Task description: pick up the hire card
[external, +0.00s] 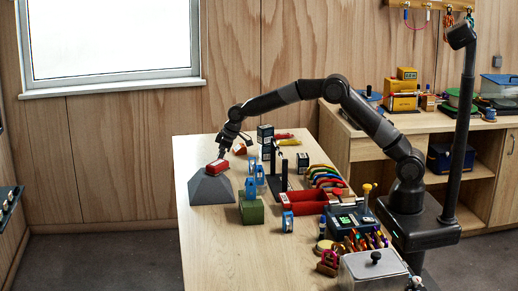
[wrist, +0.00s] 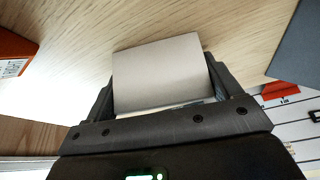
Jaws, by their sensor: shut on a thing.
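The hire card, as far as I can tell, is the plain pale grey-beige flat piece (wrist: 160,75) between my fingers in the wrist view. My gripper (wrist: 158,88) is shut on it, with one dark finger at each side. In the external view my gripper (external: 223,151) is over the far left part of the table, close to the grey sloped block (external: 211,190). The card is too small to make out there.
A red item (external: 217,166) sits on top of the grey block. Blue-and-white devices (external: 250,188), a green box (external: 252,212), a dark stand (external: 279,165) and a red tray (external: 304,202) stand to the right. The front left of the table (external: 215,250) is bare.

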